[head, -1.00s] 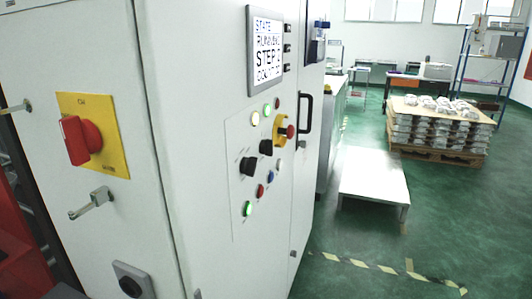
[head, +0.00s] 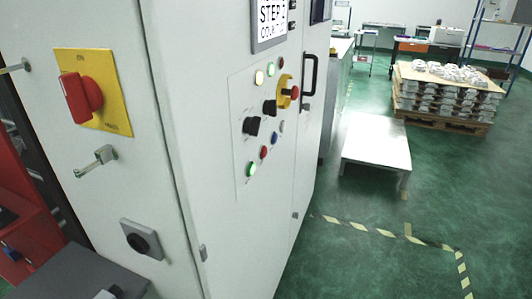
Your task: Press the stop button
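A control panel (head: 244,172) is on the front of a pale cabinet. It carries a small red button (head: 264,153), with a blue button (head: 273,138) above it and a lit green button (head: 251,169) below. A larger red mushroom button (head: 294,92) stands out from a yellow surround (head: 283,91) higher up. Black selector knobs (head: 251,125) sit to the left of these. The button labels are too small to read. Neither of my grippers is in view, and nothing covers the panel.
A red rotary switch (head: 80,98) on a yellow plate and a metal latch (head: 96,162) stick out from the cabinet's left face. A low white platform (head: 376,143) and a loaded pallet (head: 444,121) stand to the right. Green floor in front is open, with striped tape (head: 359,226).

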